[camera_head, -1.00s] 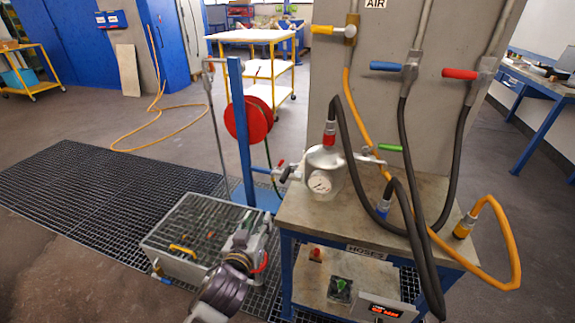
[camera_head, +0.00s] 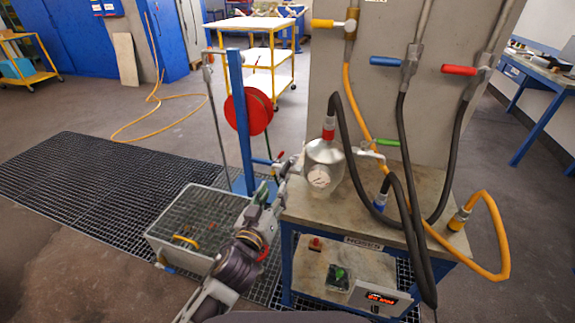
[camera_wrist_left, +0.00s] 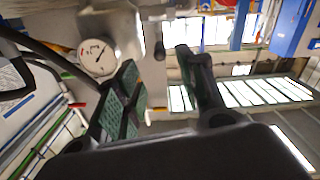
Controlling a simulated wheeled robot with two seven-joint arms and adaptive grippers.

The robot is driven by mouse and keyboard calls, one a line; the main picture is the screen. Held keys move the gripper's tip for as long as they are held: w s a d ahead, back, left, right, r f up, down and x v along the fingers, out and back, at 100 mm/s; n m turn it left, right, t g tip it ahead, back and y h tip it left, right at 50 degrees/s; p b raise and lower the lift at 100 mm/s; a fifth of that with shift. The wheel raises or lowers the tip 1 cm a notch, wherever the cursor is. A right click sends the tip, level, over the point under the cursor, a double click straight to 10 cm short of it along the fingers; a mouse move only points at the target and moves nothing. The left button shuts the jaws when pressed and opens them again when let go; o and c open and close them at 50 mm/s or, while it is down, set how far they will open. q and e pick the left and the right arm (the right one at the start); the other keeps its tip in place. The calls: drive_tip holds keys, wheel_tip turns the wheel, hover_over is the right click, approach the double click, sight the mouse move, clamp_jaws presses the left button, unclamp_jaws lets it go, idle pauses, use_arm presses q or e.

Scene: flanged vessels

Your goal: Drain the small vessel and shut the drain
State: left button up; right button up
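The small vessel (camera_head: 322,166) is a silver rounded tank with a round white gauge (camera_head: 320,177) on its front. It stands on the bench's top left. A pipe fitting (camera_head: 293,164) sticks out from its left side, with a small red part (camera_head: 279,156) near its end; the gripper partly hides this area, so I cannot tell the drain's setting. My left gripper (camera_head: 274,187) is open, just left of the vessel and close to the fitting. In the left wrist view its fingers (camera_wrist_left: 163,82) are apart, with nothing between them; the gauge (camera_wrist_left: 98,57) is beyond. My right gripper is not in view.
A grated metal basin (camera_head: 196,226) stands on the floor grating, left of the bench (camera_head: 425,222). A blue post (camera_head: 239,120) with a red reel (camera_head: 249,111) stands behind. Black and orange hoses (camera_head: 490,210) loop over the bench's right.

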sight(288, 163)
use_arm(q)
drive_tip(key=shift+w, duration=0.15)
drive_tip(key=shift+x, duration=6.65)
clamp_jaws()
